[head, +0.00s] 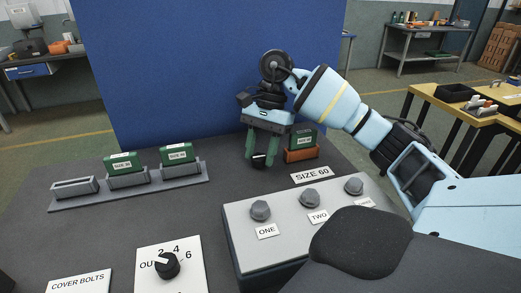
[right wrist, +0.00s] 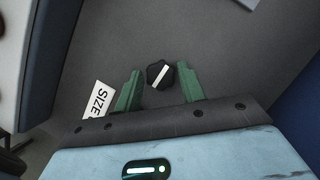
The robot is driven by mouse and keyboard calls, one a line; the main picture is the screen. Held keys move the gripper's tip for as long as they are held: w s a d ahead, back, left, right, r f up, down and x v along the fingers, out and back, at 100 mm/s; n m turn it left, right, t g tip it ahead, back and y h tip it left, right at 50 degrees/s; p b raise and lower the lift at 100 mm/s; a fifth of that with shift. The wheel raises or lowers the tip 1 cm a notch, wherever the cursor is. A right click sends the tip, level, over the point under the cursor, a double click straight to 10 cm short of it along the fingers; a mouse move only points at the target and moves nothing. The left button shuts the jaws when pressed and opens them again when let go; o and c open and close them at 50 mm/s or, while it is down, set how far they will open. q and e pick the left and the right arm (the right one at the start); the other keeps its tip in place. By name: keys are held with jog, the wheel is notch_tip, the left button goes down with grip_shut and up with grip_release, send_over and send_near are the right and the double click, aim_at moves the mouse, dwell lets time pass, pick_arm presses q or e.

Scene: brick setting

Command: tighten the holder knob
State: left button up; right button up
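The black holder knob (head: 259,160) with a white line stands on the dark table, left of an orange-brown holder (head: 301,155) that carries a green block (head: 303,139). In the right wrist view the knob (right wrist: 160,74) lies between the two green fingertips, with a gap on each side. My right gripper (head: 262,157) points down over the knob. It is open, and it also shows in the right wrist view (right wrist: 159,78). Whether the fingertips are level with the knob or above it is hard to tell. My left gripper is not in view.
A SIZE 60 label (head: 312,175) lies in front of the holder. A grey box (head: 290,230) with several knobs stands nearer. A rack (head: 128,184) with two green blocks is at left. A numbered dial plate (head: 183,276) is at front. A blue panel (head: 200,70) stands behind.

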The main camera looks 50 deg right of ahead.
jog(key=c, duration=0.5)
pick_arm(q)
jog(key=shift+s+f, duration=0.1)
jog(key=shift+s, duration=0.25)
pick_arm(e)
jog(key=shift+c, duration=0.4)
